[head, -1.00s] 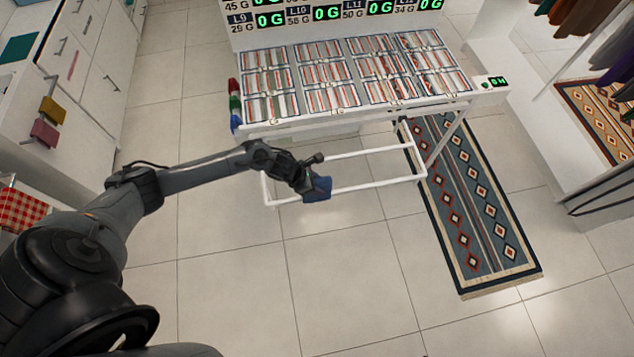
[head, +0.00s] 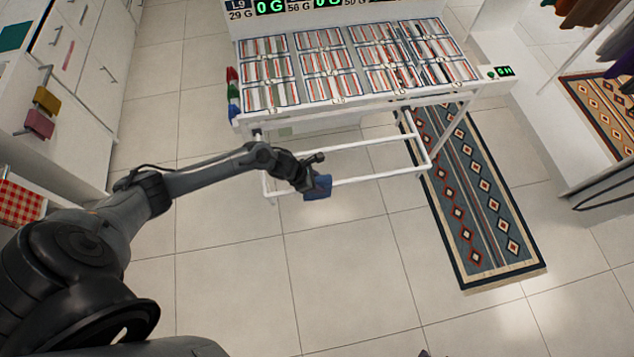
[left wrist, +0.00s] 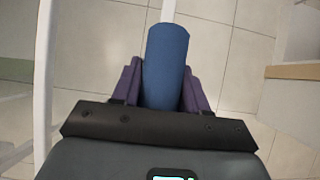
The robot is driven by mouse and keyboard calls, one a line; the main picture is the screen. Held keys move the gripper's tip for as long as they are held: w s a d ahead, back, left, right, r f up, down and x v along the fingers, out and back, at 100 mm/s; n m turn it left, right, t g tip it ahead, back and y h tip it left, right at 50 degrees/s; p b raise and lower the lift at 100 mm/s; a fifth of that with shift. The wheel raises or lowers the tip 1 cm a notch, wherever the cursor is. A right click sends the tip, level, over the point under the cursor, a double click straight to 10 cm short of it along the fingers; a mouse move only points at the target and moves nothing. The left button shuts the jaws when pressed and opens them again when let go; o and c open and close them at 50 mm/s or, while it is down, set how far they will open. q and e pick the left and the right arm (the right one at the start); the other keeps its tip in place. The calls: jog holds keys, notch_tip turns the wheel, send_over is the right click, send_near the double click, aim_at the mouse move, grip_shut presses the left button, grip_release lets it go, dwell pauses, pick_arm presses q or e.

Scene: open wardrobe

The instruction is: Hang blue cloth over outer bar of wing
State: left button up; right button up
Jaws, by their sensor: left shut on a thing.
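My left gripper (head: 311,178) is shut on the blue cloth (head: 318,188), at the outer bar (head: 380,177) of the white wing frame below the rack. In the left wrist view the cloth (left wrist: 165,62) is a rounded blue fold between the purple fingers of the gripper (left wrist: 163,88). A white bar (left wrist: 168,10) runs in from the top and passes behind the cloth. In the head view the cloth overlaps the outer bar; I cannot tell whether it is draped over it. My right gripper is out of view.
The white rack (head: 350,108) with several striped compartments stands behind the wing. A patterned rug (head: 475,200) lies to the right. White drawers (head: 75,70) and a red checked cloth (head: 18,203) are at the left. The tiled floor in front is clear.

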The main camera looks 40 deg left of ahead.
pick_arm(q)
jog(key=shift+r, duration=0.2)
jog(key=o, duration=1.2)
jog(key=shift+c, duration=0.2)
jog(key=v, duration=1.1)
jog(key=shift+f, duration=0.1)
